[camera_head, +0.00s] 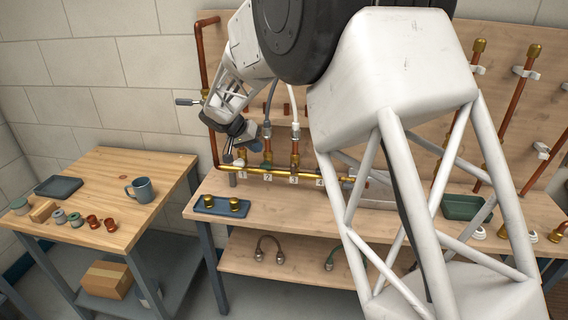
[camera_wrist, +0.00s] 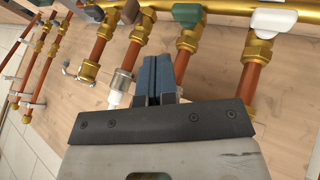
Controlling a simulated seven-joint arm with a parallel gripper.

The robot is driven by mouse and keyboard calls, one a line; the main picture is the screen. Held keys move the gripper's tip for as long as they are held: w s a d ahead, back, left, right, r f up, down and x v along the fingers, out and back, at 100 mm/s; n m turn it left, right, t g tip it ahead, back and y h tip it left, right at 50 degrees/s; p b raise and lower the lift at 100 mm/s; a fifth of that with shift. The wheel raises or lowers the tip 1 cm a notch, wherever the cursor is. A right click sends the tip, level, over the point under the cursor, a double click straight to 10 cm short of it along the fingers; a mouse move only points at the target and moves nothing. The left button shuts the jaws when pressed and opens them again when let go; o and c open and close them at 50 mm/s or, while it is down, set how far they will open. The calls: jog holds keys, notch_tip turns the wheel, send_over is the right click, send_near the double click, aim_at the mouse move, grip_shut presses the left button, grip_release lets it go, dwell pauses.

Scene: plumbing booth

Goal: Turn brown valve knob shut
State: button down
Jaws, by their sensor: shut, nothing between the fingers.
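A row of small valve knobs runs along a brass pipe at the top of the wrist view. A brown knob (camera_wrist: 130,11) stands between a dark knob (camera_wrist: 93,12) and a green knob (camera_wrist: 187,14). A white knob (camera_wrist: 274,19) is farther right. The brown knob's exact turn is hard to read, as it sits at the picture's top edge. My gripper (camera_wrist: 156,62) is shut and empty, below and apart from the brown knob in this picture. In the head view my gripper (camera_head: 229,157) hangs near the left end of the numbered brass manifold (camera_head: 269,173).
Copper pipes rise from the manifold against a wooden backboard (camera_head: 415,60). A blue tray (camera_head: 222,212) with brass fittings lies on the bench in front. A side table at left holds a mug (camera_head: 140,190). A green tray (camera_head: 462,207) is at right.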

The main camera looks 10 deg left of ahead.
aim_at(293, 168)
jog(key=shift+f, duration=0.1)
jog(key=w+d+f, duration=0.3)
jog(key=d+f, duration=0.4)
jog(key=d, duration=0.1)
jog(key=shift+w+d+f, duration=0.4)
dwell(0.4)
